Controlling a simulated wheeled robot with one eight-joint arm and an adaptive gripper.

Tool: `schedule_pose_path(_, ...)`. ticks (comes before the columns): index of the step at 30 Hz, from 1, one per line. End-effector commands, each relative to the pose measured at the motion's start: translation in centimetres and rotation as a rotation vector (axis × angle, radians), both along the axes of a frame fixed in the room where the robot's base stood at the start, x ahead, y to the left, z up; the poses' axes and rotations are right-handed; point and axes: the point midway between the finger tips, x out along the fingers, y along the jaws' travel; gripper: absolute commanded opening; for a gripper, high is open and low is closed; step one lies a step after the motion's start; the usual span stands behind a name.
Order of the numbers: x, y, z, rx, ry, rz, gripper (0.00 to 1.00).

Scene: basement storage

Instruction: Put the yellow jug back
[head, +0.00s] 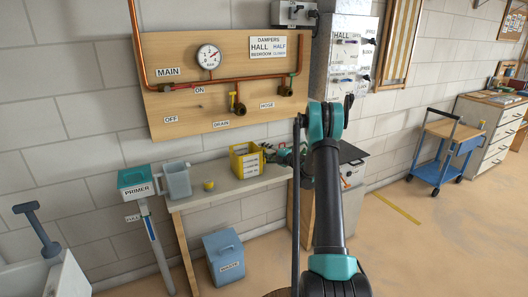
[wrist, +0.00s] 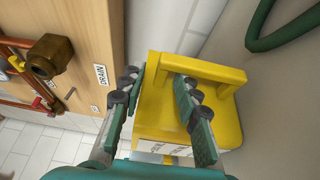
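The yellow jug (head: 241,166) is a boxy yellow vessel with white labels, standing upright on the wooden bench (head: 223,188) below the pipe board. In the wrist view the yellow jug (wrist: 226,118) fills the middle, its bar handle across the top. My gripper (head: 277,155) is just right of the jug in the head view, partly hidden by my arm. In the wrist view my gripper (wrist: 160,82) has its fingers apart, one by the jug's left edge and one over its top near the handle. I cannot tell whether they touch it.
A grey pitcher (head: 177,181) and a small yellow object (head: 208,185) stand on the bench to the left. The primer post (head: 144,187) stands left of it. A blue waste bin (head: 225,258) is below. Valves and copper pipes (head: 235,80) project above. Open floor lies right.

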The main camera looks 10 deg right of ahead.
Motion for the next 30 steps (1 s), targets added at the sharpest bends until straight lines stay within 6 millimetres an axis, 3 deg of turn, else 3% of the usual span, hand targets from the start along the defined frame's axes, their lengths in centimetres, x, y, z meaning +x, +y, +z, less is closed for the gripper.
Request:
schedule_pose_path(5, -1.1, -1.1, 0.1, 0.0, 0.0, -0.001, 0.32)
schedule_pose_path(18, -7.4, -6.7, 0.1, 0.0, 0.0, -0.003, 0.32)
schedule_pose_path(24, -8.7, -7.9, 0.2, 0.001, 0.0, -0.003, 0.32)
schedule_pose_path(27, -8.7, -8.0, 1.6, 0.023, -0.009, -0.029, 0.32)
schedule_pose_path(30, -8.4, -8.2, 5.0, 0.085, -0.028, -0.106, 0.32)
